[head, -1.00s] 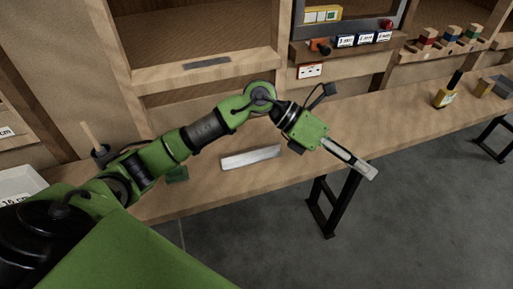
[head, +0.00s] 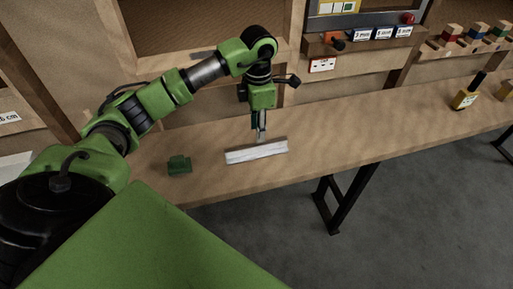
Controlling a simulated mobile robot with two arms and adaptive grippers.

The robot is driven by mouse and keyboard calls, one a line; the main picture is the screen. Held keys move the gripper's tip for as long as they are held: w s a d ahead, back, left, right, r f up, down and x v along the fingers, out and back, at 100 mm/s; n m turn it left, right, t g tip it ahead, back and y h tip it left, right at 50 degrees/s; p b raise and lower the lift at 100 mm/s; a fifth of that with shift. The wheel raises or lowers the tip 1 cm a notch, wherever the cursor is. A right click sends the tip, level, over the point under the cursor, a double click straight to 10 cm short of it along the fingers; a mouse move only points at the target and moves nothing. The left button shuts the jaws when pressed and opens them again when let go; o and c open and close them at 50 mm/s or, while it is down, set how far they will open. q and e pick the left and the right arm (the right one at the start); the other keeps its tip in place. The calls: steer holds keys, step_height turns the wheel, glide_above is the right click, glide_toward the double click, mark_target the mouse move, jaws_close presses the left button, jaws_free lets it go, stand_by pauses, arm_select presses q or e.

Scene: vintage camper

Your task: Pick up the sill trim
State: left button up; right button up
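The sill trim appears to be the pale, straight bar (head: 256,152) lying on the wooden bench, near its front edge. My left gripper (head: 261,137) points down just behind the bar, right of its middle. Its fingertips are at or very near the bar's back edge; I cannot tell whether they touch it. The fingers are seen nearly edge-on, so their opening does not show clearly. The bar appears to rest flat on the bench. My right gripper is out of view.
A small dark green block (head: 179,165) lies on the bench left of the bar. A wooden window frame (head: 145,66) rises behind my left arm.

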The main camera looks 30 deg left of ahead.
mark_target(256, 144)
arm_select(q)
steer(key=f, duration=0.3)
steer(key=f+p, duration=0.1)
steer(key=f, duration=0.2)
steer(key=shift+a+f, duration=0.2)
steer(key=shift+f, duration=0.05)
jaws_close()
